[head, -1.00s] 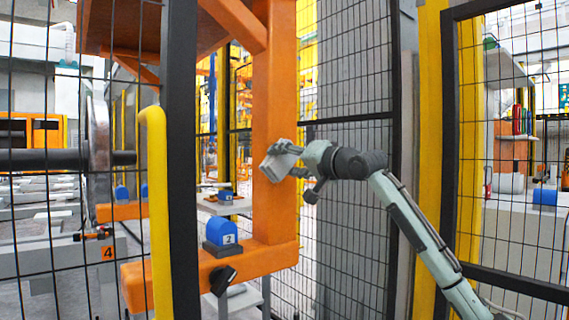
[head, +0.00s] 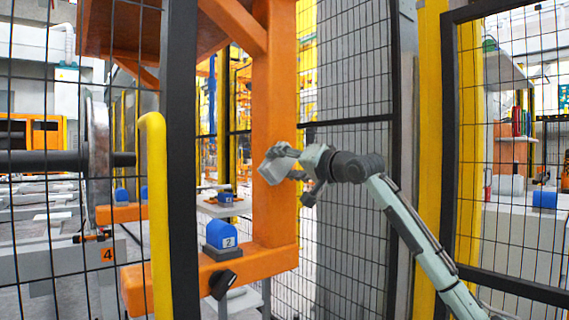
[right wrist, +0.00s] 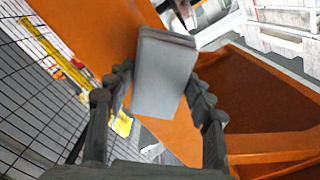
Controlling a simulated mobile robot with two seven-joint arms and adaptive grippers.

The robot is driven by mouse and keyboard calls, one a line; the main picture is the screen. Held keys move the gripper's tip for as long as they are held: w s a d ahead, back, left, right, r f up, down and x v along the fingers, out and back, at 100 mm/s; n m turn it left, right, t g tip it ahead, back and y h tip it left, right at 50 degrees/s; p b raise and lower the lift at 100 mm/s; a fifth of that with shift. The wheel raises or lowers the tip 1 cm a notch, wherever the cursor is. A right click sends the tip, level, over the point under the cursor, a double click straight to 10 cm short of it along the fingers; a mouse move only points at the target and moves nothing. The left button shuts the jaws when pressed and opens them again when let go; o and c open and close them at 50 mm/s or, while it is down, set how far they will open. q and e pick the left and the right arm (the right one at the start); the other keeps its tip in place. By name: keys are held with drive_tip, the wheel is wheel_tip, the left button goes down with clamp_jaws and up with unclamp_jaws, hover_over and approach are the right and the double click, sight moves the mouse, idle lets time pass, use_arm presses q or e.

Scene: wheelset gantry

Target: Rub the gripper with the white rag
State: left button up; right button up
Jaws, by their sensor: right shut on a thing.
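The white rag (head: 271,171) looks like a folded, pale grey-white pad. My right gripper (head: 282,163) is shut on it, with dark fingers on both sides. In the right wrist view the rag (right wrist: 163,78) stands between the two fingers. The orange gantry gripper (head: 272,100) has a thick upright and a lower arm that carries a blue block (head: 221,235) marked 2. The rag is in front of the upright in the head view; I cannot tell whether they touch. My left gripper is not in view.
A black mesh fence panel (head: 355,220) stands behind my right arm. A dark post (head: 180,200) and a yellow rail (head: 158,220) stand left of the orange arm. A wheel (head: 98,150) on an axle is farther left, behind mesh.

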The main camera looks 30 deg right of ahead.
sight(296, 163)
drive_tip(key=shift+w+p, duration=0.55)
drive_tip(key=shift+w, duration=0.15)
drive_tip(key=shift+d+p, duration=0.6)
drive_tip(key=shift+d, duration=1.4)
drive_tip(key=shift+w+p, duration=0.15)
drive_tip(key=shift+p, duration=0.25)
drive_tip(key=shift+a+p, duration=0.55)
drive_tip(key=shift+a, duration=1.55)
drive_tip(key=shift+f, duration=0.1)
